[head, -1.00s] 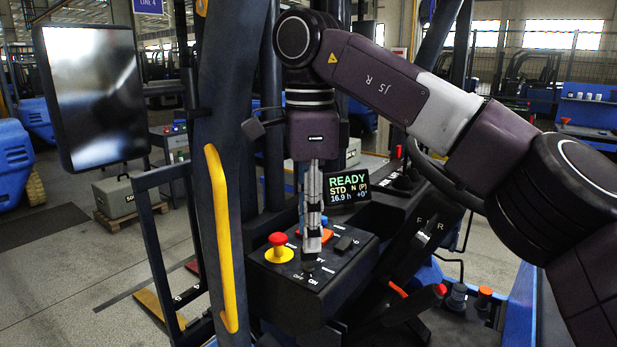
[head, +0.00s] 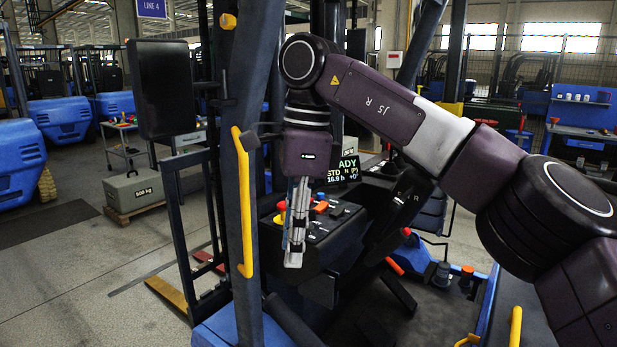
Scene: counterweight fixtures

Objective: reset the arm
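My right arm comes in from the right, across the forklift's cab opening. My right gripper (head: 294,250) hangs with its fingers pointing down, in front of the black control console (head: 330,235). The fingers look like one narrow column, seen nearly edge-on, so their gap does not show. No object shows in them. They hide part of the console's top, where orange and blue buttons (head: 320,204) show beside them. My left gripper is not in view.
A dark post with a yellow grab handle (head: 243,205) stands just left of the gripper. A dark mirror or screen (head: 162,88) hangs at the upper left. A grey 500 kg weight (head: 134,191) sits on a pallet. Open floor lies at the lower left.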

